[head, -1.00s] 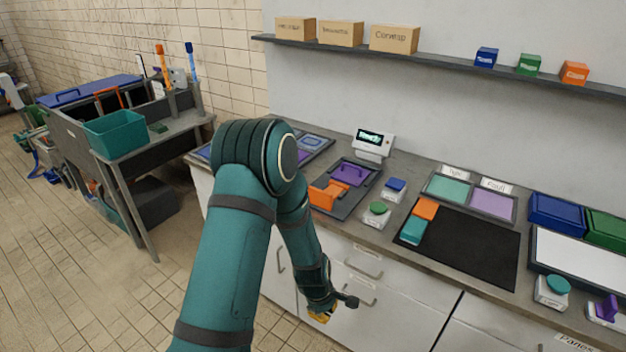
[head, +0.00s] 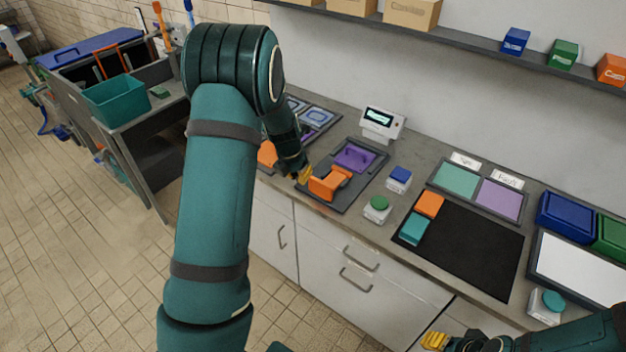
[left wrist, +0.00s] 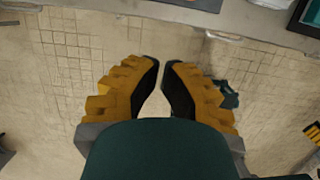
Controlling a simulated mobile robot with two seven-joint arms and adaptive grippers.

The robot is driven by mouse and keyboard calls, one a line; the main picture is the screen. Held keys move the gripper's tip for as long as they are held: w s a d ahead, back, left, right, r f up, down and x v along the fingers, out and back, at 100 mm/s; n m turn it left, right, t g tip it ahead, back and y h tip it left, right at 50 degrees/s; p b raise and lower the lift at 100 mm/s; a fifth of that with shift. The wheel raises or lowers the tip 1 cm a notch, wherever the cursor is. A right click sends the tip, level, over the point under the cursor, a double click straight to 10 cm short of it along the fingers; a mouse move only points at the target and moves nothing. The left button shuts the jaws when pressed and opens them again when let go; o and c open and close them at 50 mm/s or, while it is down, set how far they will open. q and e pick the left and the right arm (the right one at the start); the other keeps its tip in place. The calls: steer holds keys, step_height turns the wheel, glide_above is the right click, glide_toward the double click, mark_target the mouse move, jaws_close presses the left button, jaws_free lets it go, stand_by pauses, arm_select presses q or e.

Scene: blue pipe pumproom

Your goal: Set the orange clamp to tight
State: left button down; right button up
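The orange clamp (head: 329,184) sits at the front of a dark tray (head: 349,202) on the counter, with a purple part (head: 355,157) behind it. Which setting the clamp is at cannot be told. My left gripper (head: 304,175) is just left of the clamp in the head view; whether they touch is unclear. In the left wrist view its yellow fingers (left wrist: 165,64) stand a small gap apart with nothing between them, and the clamp is not seen. My right gripper (head: 434,341) is low at the bottom right, its opening unclear.
Another orange thing (head: 267,156) is partly hidden behind my left arm. A display box (head: 381,123) stands behind the tray. A green button (head: 379,203) and a blue button (head: 399,174) are to its right. A black mat (head: 465,246) lies further right.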

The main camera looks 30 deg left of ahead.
arm_select(q)
steer(key=shift+s+f, duration=0.1)
steer(key=w+f, duration=0.1)
steer(key=f, duration=0.2)
steer(key=w+f, duration=0.2)
steer(key=f, duration=0.1)
steer(key=w+f, duration=0.2)
steer(key=f, duration=0.1)
steer(key=shift+w+d+f+b, duration=0.15)
steer(key=shift+d+f+b, duration=0.1)
steer(key=shift+f+b, duration=0.1)
steer(key=shift+w, duration=0.6)
arm_select(e)
steer(key=shift+f, duration=0.25)
